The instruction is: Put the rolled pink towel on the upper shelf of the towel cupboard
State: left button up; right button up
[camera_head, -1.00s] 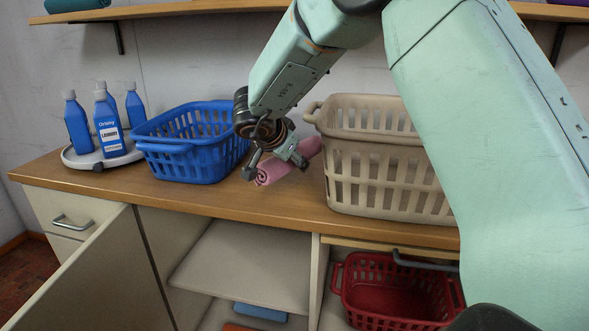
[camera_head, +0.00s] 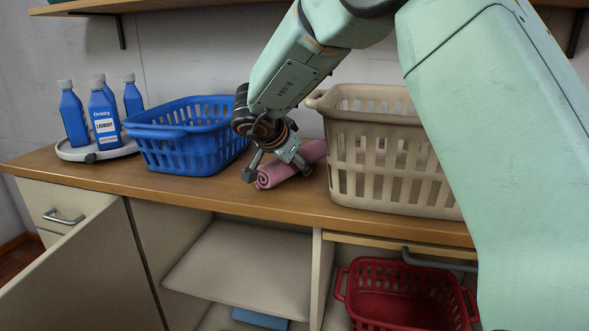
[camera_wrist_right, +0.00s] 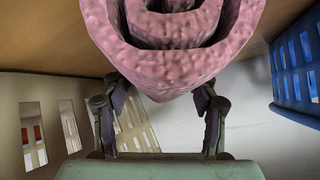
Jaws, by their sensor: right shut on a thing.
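The rolled pink towel (camera_head: 290,172) lies on the wooden counter between the blue and beige baskets, its spiral end facing me. My right gripper (camera_head: 277,170) reaches down over it, shut on the roll with one finger at each side. In the right wrist view the towel's spiral end (camera_wrist_right: 180,45) fills the top middle, between the two fingers (camera_wrist_right: 160,105). The towel cupboard under the counter stands open, its door (camera_head: 90,275) swung to the left. Its upper shelf (camera_head: 240,265) is bare in the part I see. My left gripper is not in view.
A blue basket (camera_head: 185,150) stands left of the towel, a beige basket (camera_head: 395,165) close on its right. Blue bottles (camera_head: 103,115) stand on a round tray (camera_head: 75,152). A blue item (camera_head: 260,319) lies below the upper shelf. A red basket (camera_head: 405,300) sits lower right.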

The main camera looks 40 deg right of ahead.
jog(key=shift+s+a+r, duration=0.1)
jog(key=shift+a+r, duration=0.15)
jog(key=shift+f, duration=0.1)
jog(key=o, duration=1.2)
jog(key=shift+d+f, duration=0.1)
jog(key=shift+f, duration=0.15)
jog(key=o, duration=0.3)
jog(key=shift+r, duration=0.1)
jog(key=shift+o, duration=0.2)
